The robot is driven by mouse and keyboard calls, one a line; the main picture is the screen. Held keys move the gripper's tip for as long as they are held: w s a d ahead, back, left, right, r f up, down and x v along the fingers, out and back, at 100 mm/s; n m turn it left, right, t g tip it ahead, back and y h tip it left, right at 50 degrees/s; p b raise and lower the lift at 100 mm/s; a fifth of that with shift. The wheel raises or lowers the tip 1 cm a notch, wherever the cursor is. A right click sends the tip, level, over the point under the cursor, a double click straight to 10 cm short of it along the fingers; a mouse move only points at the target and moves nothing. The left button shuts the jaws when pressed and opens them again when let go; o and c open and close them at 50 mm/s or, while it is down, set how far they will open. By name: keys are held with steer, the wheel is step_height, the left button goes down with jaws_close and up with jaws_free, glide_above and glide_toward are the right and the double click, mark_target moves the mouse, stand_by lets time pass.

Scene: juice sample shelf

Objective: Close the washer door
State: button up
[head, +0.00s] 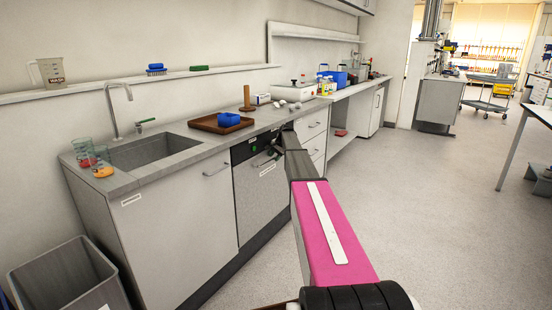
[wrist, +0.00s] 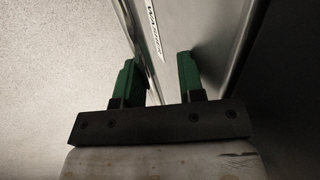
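The washer door (head: 262,198) is the grey front panel below a black control strip with a green light, under the counter in the head view. It looks upright and close to flush; any small gap is hard to tell. In the wrist view a labelled panel (wrist: 172,28), its label partly readable as the washer's, runs up between and behind my fingers. My gripper (wrist: 158,82) has two green fingers set apart, with no object clearly clamped. In the head view my gripper (head: 271,152) is at the upper part of the washer front, partly hidden by my arm.
A sink cabinet (head: 180,235) stands left of the washer, and drawers (head: 313,135) stand right of it. A grey bin (head: 68,280) is at the lower left. A brown tray (head: 205,125) with a blue item is on the counter above. The floor (head: 420,210) to the right is clear.

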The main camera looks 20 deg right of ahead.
steer(key=shift+w+a, duration=0.2)
steer(key=shift+w, duration=0.05)
steer(key=v, duration=1.1)
steer(key=shift+s+d, duration=0.2)
steer(key=shift+s, duration=0.05)
steer(key=shift+f, duration=0.1)
steer(key=s+a+f+n+g, duration=0.1)
steer(key=s+a+f+n, duration=0.1)
steer(key=s+a+f, duration=0.5)
steer(key=s+a+f+n+h, duration=0.15)
steer(key=s+f, duration=0.25)
steer(key=s, duration=0.6)
steer(key=s+a+f+n+g, duration=0.1)
steer(key=s+a+f, duration=0.45)
steer(key=s, duration=0.35)
steer(key=s+a+f+n, duration=0.1)
steer(key=s+a+f, duration=0.1)
steer(key=s, duration=0.7)
steer(key=s+a+f+n+g+h, duration=0.1)
steer(key=s+a+f+n, duration=0.1)
steer(key=s, duration=0.7)
steer(key=s+a+f+n, duration=0.2)
steer(key=s+a+f, duration=0.1)
steer(key=s, duration=0.6)
steer(key=shift+s+a+g+h, duration=0.25)
steer(key=shift+s+g+h, duration=0.1)
steer(key=shift+g, duration=0.05)
steer(key=shift+n, duration=0.25)
